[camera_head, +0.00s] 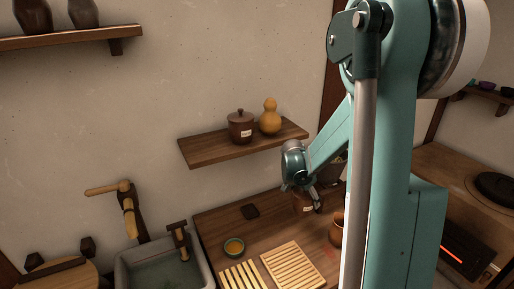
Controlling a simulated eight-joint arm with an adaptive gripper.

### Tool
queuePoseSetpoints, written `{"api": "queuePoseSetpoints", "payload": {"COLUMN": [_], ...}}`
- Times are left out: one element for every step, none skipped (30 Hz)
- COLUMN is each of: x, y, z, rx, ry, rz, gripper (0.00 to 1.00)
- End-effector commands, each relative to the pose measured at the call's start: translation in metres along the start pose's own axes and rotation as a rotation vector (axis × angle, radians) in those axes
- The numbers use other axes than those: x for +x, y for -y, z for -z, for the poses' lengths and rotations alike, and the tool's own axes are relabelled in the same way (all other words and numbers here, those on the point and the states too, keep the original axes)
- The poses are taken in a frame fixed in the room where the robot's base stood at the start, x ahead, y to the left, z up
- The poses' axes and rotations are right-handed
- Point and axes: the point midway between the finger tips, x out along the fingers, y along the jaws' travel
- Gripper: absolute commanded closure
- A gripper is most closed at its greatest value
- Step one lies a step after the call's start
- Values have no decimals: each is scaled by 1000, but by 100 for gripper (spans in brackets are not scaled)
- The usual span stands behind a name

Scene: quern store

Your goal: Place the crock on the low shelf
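A low wall shelf (205,151) hangs above the counter.
A sink (150,265) is at left. A higher shelf (75,37) holds dark jars. The low shelf's left part is bare.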

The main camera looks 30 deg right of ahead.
Motion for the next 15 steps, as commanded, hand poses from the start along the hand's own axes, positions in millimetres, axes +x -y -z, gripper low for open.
{"api": "queuePoseSetpoints", "payload": {"x": [-6,-9,-14,-18,-23,-29,-34,-39,-46,-52,-58,-66,-72,-78,-87], "y": [0,0,0,0,0,0,0,0,0,0,0,0,0,0,0], "z": [3,4,6,7,9,12,14,16,19,22,24,27,30,32,36], "rx": [0,0,0,0,0,0,0,0,0,0,0,0,0,0,0], "ry": [0,0,0,0,0,0,0,0,0,0,0,0,0,0,0], "rz": [0,0,0,0,0,0,0,0,0,0,0,0,0,0,0], "gripper": [70,70,70,70,70,70,70,70,70,70,70,70,70,70,70]}}
